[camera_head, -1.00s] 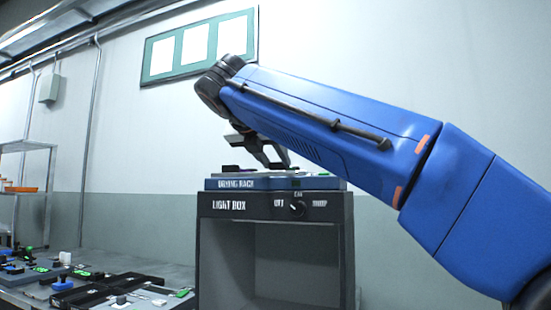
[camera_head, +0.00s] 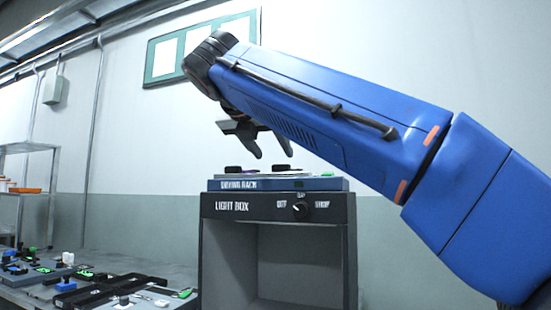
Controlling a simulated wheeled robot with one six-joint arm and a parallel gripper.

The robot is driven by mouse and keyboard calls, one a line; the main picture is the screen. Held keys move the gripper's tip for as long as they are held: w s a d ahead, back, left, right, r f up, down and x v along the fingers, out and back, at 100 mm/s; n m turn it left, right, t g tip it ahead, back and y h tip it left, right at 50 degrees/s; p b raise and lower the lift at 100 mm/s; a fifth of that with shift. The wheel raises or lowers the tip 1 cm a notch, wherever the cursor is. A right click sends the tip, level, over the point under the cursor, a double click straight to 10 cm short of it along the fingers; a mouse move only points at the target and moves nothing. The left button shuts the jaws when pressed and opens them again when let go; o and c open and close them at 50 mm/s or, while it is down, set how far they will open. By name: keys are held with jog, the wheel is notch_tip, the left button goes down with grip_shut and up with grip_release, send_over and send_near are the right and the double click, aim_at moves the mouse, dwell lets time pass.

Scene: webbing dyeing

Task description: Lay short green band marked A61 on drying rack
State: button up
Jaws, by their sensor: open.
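The drying rack (camera_head: 322,185) is a flat blue-grey tray lying on top of the light box.
The light box (camera_head: 226,209) is a grey open-fronted case with a knob (camera_head: 300,210). Left of it, a bench (camera_head: 170,270) holds black trays (camera_head: 90,295) and several small green, blue and white pieces. A metal shelf (camera_head: 28,147) stands far left.

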jog(key=v, duration=0.7)
jog(key=shift+s, duration=0.2)
jog(key=shift+a+r, duration=0.1)
jog(key=shift+r, duration=0.05)
